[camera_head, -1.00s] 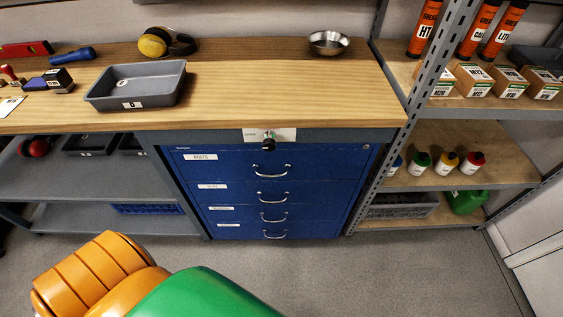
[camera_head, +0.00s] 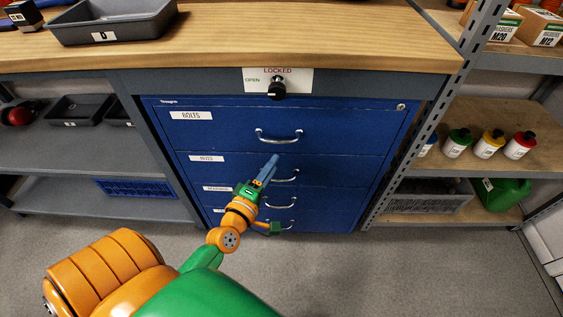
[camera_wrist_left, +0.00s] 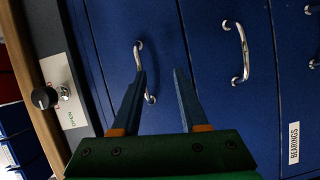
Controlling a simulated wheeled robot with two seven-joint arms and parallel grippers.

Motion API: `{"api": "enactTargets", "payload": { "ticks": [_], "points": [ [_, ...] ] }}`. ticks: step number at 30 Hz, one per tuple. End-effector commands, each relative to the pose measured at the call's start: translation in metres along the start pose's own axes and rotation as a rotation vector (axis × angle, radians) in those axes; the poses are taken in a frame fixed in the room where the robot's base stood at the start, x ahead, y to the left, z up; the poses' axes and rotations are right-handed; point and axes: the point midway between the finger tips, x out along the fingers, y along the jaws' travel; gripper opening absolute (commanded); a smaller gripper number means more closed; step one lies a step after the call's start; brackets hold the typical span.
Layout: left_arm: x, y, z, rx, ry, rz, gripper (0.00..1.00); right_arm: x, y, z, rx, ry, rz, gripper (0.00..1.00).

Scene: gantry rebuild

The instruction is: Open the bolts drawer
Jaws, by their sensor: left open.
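The bolts drawer (camera_head: 230,133) is the top drawer of the blue cabinet, labelled BOLTS, and it is shut. Its curved metal handle (camera_head: 279,138) also shows in the left wrist view (camera_wrist_left: 139,50). My left gripper (camera_head: 271,164) is open and empty in front of the cabinet, its fingertips just below that handle in the head view. In the left wrist view, the gripper (camera_wrist_left: 160,77) has one finger overlapping part of the bolts handle; I cannot tell whether they touch. A black knob (camera_head: 277,90) sits on a LOCKED/OPEN sign (camera_head: 298,78) above the drawer. My right gripper is not in view.
The nuts drawer (camera_head: 238,168) and other shut drawers lie below. A wooden worktop (camera_head: 330,35) overhangs the cabinet, with a grey tray (camera_head: 75,35) on it. A shelf rack (camera_head: 425,130) with bottles stands at the right. The floor (camera_head: 330,275) in front is clear.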

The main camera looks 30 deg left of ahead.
Motion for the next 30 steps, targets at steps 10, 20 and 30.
{"api": "enactTargets", "payload": {
  "ticks": [10, 20, 30],
  "points": [
    [0.048, 0.031, -0.011, -0.116, 0.026, 0.092, 0.43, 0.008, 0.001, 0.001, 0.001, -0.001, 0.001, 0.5],
    [0.072, 0.032, -0.011, -0.111, 0.024, 0.086, 0.43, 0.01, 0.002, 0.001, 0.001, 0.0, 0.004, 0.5],
    [0.072, 0.031, -0.01, -0.11, 0.023, 0.086, 0.0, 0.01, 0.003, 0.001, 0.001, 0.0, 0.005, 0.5]
  ]
}}
